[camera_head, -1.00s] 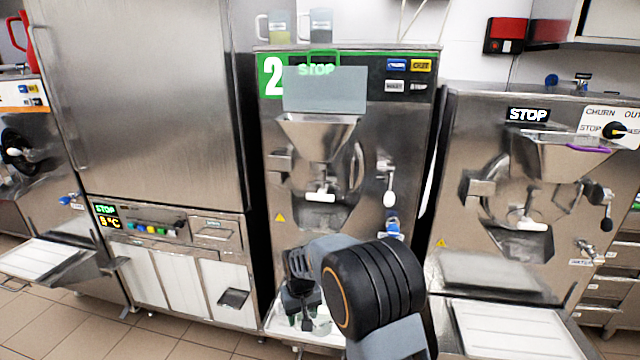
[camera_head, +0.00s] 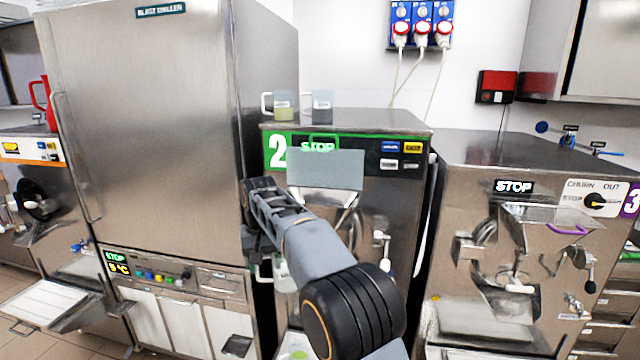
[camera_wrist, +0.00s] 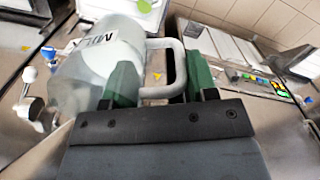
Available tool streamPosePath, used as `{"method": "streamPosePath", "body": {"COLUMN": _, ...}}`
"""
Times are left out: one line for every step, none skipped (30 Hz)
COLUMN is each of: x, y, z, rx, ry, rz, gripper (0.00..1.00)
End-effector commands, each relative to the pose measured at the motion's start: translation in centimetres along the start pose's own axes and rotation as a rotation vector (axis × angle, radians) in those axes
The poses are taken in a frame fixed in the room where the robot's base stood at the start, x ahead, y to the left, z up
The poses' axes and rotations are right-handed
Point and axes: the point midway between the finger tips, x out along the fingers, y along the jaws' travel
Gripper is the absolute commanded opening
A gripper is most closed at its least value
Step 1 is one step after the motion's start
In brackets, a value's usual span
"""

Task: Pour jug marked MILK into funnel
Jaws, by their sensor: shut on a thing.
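My gripper (camera_wrist: 160,82) is shut on the handle of a translucent jug (camera_wrist: 85,75) with a label that reads MILK. In the head view my gripper (camera_head: 262,245) is in front of the left side of machine 2, and part of the jug (camera_head: 285,277) shows below it, partly hidden by my arm. The jug's exact tilt is hard to tell. The metal funnel (camera_head: 344,208) is on the front of machine 2, under a grey flap. My arm covers much of it. The jug is apart from the funnel, lower and to its left.
Two jugs, one with yellowish contents (camera_head: 283,106) and one grey (camera_head: 322,106), stand on top of machine 2. The blast chiller (camera_head: 150,130) stands close on the left. Machine 3 (camera_head: 460,210) stands on the right with its own funnel.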

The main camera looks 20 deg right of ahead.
Motion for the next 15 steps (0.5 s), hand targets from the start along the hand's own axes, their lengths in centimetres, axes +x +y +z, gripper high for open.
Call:
{"method": "streamPosePath", "body": {"x": -2.9, "y": -0.3, "z": 0.1, "rx": 0.013, "ry": 0.006, "rz": -0.002, "gripper": 0.16}}
{"method": "streamPosePath", "body": {"x": -4.1, "y": -0.4, "z": 0.3, "rx": 0.022, "ry": 0.006, "rz": -0.002, "gripper": 0.16}}
{"method": "streamPosePath", "body": {"x": -5.6, "y": -0.6, "z": 0.5, "rx": 0.037, "ry": 0.006, "rz": -0.002, "gripper": 0.16}}
{"method": "streamPosePath", "body": {"x": -6.7, "y": -0.7, "z": 0.7, "rx": 0.046, "ry": 0.006, "rz": -0.002, "gripper": 0.16}}
{"method": "streamPosePath", "body": {"x": -7.7, "y": -0.8, "z": 0.9, "rx": 0.057, "ry": 0.006, "rz": -0.002, "gripper": 0.16}}
{"method": "streamPosePath", "body": {"x": -9.2, "y": -0.9, "z": 1.2, "rx": 0.071, "ry": 0.006, "rz": -0.002, "gripper": 0.16}}
{"method": "streamPosePath", "body": {"x": -10.0, "y": -1.0, "z": 1.4, "rx": 0.083, "ry": 0.005, "rz": -0.002, "gripper": 0.16}}
{"method": "streamPosePath", "body": {"x": -10.9, "y": -1.0, "z": 1.7, "rx": 0.094, "ry": 0.005, "rz": -0.002, "gripper": 0.16}}
{"method": "streamPosePath", "body": {"x": -12.0, "y": -1.1, "z": 2.0, "rx": 0.109, "ry": 0.005, "rz": -0.002, "gripper": 0.16}}
{"method": "streamPosePath", "body": {"x": -12.5, "y": -1.1, "z": 2.2, "rx": 0.119, "ry": 0.003, "rz": -0.002, "gripper": 0.16}}
{"method": "streamPosePath", "body": {"x": -13.3, "y": -1.1, "z": 2.5, "rx": 0.130, "ry": 0.005, "rz": -0.002, "gripper": 0.16}}
{"method": "streamPosePath", "body": {"x": -14.0, "y": -1.1, "z": 2.8, "rx": 0.144, "ry": 0.003, "rz": -0.002, "gripper": 0.16}}
{"method": "streamPosePath", "body": {"x": -14.5, "y": -1.0, "z": 3.0, "rx": 0.154, "ry": 0.004, "rz": -0.002, "gripper": 0.16}}
{"method": "streamPosePath", "body": {"x": -15.1, "y": -1.0, "z": 3.3, "rx": 0.165, "ry": 0.004, "rz": -0.002, "gripper": 0.16}}
{"method": "streamPosePath", "body": {"x": -15.6, "y": -0.9, "z": 3.6, "rx": 0.180, "ry": 0.004, "rz": -0.002, "gripper": 0.16}}
